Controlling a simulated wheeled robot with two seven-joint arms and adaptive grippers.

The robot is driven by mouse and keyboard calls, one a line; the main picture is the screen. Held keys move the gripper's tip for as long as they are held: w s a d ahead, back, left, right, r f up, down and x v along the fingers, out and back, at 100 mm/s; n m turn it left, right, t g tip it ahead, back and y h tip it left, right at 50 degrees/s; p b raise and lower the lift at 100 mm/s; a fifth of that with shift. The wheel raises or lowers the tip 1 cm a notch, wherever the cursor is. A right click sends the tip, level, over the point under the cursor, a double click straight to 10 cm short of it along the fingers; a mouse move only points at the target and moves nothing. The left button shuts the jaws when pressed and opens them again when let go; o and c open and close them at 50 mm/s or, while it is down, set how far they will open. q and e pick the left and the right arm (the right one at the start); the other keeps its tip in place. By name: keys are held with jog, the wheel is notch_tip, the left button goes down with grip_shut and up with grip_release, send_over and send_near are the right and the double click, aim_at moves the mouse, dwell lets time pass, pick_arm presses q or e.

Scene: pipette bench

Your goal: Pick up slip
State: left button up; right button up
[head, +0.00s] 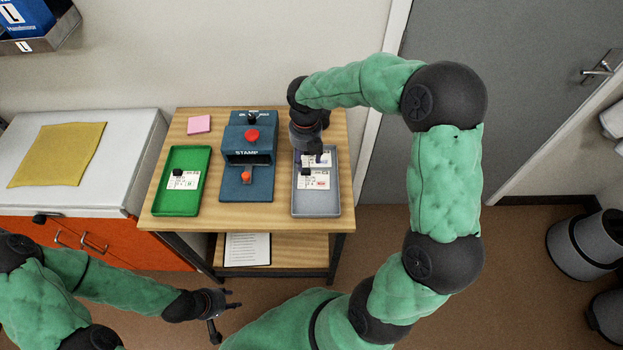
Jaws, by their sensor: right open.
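Two white slips with black tabs lie in the grey tray (316,208) on the right of the wooden table. The nearer slip (318,182) is in plain view; the farther slip (325,161) is partly hidden by my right gripper. Another slip (184,182) lies in the green tray (167,206) on the left. My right gripper (315,157) is open over the far part of the grey tray; whether it touches a slip I cannot tell. My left gripper (224,315) is in front of the table at the lower left, away from the slips, with its fingers apart and empty.
A blue stamp machine (236,188) with a red knob stands between the trays. A pink note pad (199,124) lies at the back left of the table (214,211). A printed sheet (247,250) lies on the lower shelf. A white-topped cabinet (127,150) stands to the left.

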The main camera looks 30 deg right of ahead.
aim_at(306, 170)
jog(key=f+b, duration=0.1)
jog(key=f, duration=0.1)
jog(key=f+b, duration=0.1)
jog(key=f, duration=0.1)
jog(key=shift+s+a+f+b, duration=0.15)
jog(key=shift+a+f+b, duration=0.05)
jog(key=shift+f+b, duration=0.15)
jog(key=shift+f, duration=0.3)
jog(key=shift+r, duration=0.1)
jog(key=shift+c, duration=0.6)
jog(key=c, duration=0.9)
